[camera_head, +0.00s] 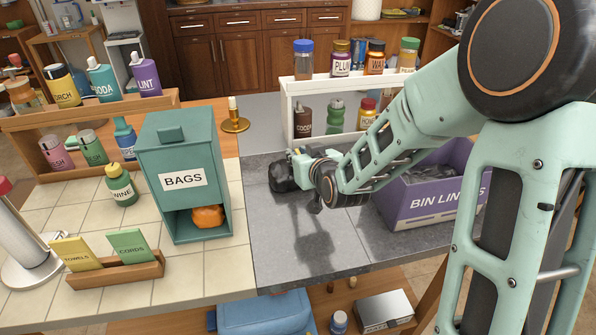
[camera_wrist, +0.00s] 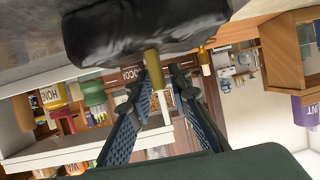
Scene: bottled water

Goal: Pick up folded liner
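A black folded liner (camera_head: 284,178) shows at the back of the grey counter, just left of my gripper (camera_head: 303,160). In the wrist view the liner (camera_wrist: 140,28) is a large, glossy black shape at the top, close beyond the fingertips. My gripper's two fingers (camera_wrist: 166,75) are apart, with a gap between them. I cannot tell whether the fingertips touch the liner, and nothing shows clamped between them. More black folded material (camera_head: 437,173) lies in the purple BIN LINERS box (camera_head: 432,207) at right, partly hidden by my arm.
A white shelf (camera_head: 289,108) with jars stands behind the gripper. A brass candlestick (camera_head: 235,124) stands to its left at the back. A green BAGS box (camera_head: 180,150) stands on the tiled counter at left. The front of the grey counter (camera_head: 290,265) is clear.

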